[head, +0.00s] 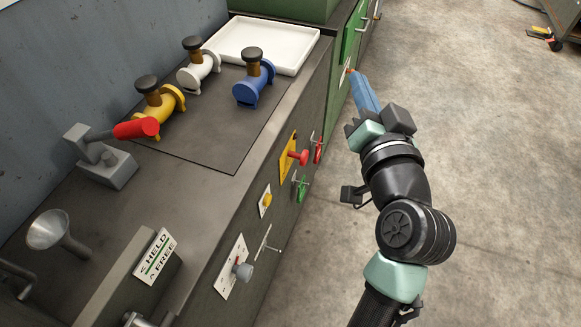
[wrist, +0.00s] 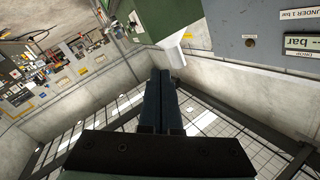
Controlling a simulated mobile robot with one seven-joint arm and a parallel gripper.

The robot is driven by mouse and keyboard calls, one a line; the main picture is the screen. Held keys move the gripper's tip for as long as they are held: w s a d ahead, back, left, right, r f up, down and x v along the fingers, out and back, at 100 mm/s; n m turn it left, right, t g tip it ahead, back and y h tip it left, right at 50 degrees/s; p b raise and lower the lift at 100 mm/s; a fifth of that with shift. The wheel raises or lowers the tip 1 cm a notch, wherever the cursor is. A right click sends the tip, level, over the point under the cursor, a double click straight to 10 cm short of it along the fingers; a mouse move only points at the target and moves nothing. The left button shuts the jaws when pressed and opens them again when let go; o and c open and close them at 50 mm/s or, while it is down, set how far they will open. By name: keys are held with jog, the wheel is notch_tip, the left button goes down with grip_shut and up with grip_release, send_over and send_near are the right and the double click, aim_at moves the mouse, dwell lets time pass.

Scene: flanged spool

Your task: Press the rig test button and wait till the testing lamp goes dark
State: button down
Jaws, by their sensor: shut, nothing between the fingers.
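My gripper (head: 354,78) is shut and empty, at the end of the blue fingers. It reaches toward the front of the green cabinet beyond the bench. A small white plate (head: 343,74) with an orange-red spot is right by the fingertips; I cannot tell whether they touch it or whether it carries the rig test button. In the wrist view the shut fingers (wrist: 168,78) point at a pale white shape (wrist: 175,52). A grey panel (wrist: 225,30) there has labels reading "UNDER 1 bar" and "-- bar". I cannot make out a lit testing lamp.
Yellow (head: 160,103), white (head: 199,70) and blue (head: 254,82) flanged spools stand on the bench mat by a white tray (head: 308,44). The bench front carries a red mushroom knob (head: 298,157), a yellow button (head: 267,200) and a grey knob (head: 242,270).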

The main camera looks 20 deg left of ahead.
jog(key=s+f+m+g+y+b, duration=0.1)
jog(key=s+f+m+b, duration=0.1)
jog(key=f, duration=1)
jog(key=s+a+f+m+g+y+b, duration=0.1)
jog(key=s+f, duration=0.5)
jog(key=f, duration=0.6)
jog(key=s+f+m+g+y+b, duration=0.1)
jog(key=s+f+m+b, duration=0.3)
jog(key=f, duration=0.9)
jog(key=shift+a+m+y+b, duration=0.35)
jog(key=shift+m+y+b, duration=0.35)
jog(key=shift+y+b, duration=0.3)
send_near(271, 198)
jog(key=w+d+x, duration=0.1)
jog(key=x, duration=0.4)
jog(key=shift+a+b, duration=0.35)
jog(key=shift+a, duration=0.4)
